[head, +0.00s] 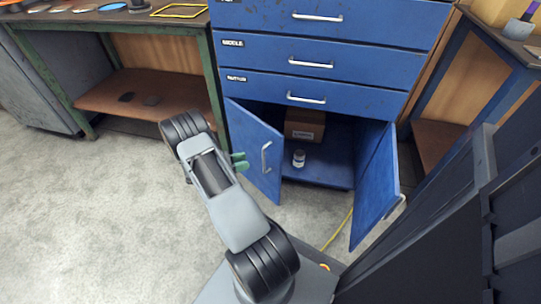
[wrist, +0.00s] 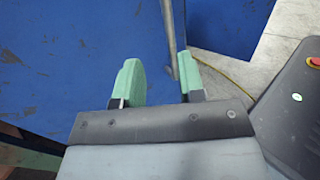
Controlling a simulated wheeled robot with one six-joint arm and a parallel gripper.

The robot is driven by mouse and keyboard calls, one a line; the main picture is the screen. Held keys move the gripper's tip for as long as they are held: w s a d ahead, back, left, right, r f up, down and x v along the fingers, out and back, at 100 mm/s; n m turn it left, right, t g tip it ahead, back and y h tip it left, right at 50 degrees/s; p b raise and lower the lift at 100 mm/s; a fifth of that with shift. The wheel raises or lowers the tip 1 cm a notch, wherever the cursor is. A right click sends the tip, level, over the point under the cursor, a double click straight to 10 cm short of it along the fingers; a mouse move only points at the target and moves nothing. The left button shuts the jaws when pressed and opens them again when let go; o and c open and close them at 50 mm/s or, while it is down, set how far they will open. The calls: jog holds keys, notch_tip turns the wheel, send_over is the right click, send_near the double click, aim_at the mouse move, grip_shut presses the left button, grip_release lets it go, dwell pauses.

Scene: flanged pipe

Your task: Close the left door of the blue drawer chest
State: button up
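The blue drawer chest (head: 330,53) stands ahead with its lower cupboard open. Its left door (head: 252,140) is swung partly outward and carries a vertical silver handle (head: 266,158). My gripper (head: 240,162) is just left of that handle, with its green fingers pointing at the door. In the wrist view my gripper (wrist: 163,80) is open, the fingers apart with nothing clamped. The handle (wrist: 170,42) shows beyond the gap, its lower end close to the right finger; I cannot tell whether they touch. The blue door face (wrist: 70,60) fills the left of that view.
The right door (head: 376,187) also stands open. A yellow cable (head: 338,230) lies on the floor between the doors. A workbench (head: 150,95) stands at left; the carpet before it is clear.

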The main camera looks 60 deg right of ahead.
aim_at(273, 155)
jog(key=b+x, duration=0.2)
jog(key=x, duration=0.9)
jog(key=shift+s+d+b, duration=0.15)
jog(key=shift+d+b, duration=0.05)
jog(key=shift+b, duration=0.2)
jog(key=shift+c, duration=0.4)
grip_shut()
